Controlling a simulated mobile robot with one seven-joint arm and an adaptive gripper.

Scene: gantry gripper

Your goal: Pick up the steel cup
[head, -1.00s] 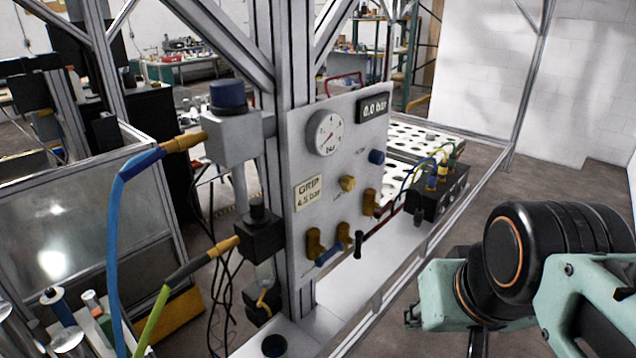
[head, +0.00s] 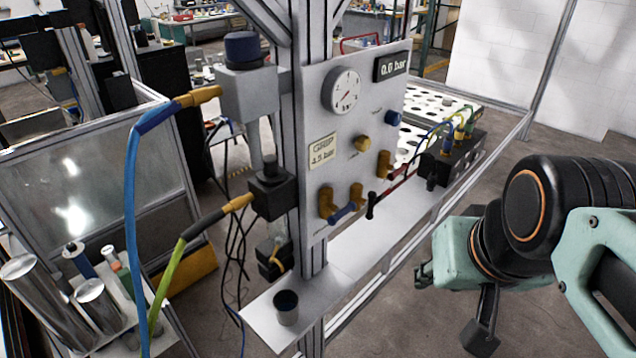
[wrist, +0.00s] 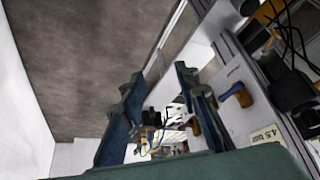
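The steel cup (head: 287,307) stands upright on the near end of the light metal shelf (head: 345,262), below the gauge panel in the head view. It is small and grey with a dark inside. I cannot make it out in the wrist view. My gripper (wrist: 158,80) shows in the wrist view with its two blue-green fingers spread apart and nothing held between them. In the head view my arm is at the right, well apart from the cup, and the fingers cannot be made out clearly there.
The panel (head: 350,140) with gauge, knobs and brass fittings rises behind the shelf. A blue hose (head: 131,210) and a green hose (head: 175,270) hang left of the cup. A black valve block (head: 450,165) sits farther along. Open floor lies between shelf and arm.

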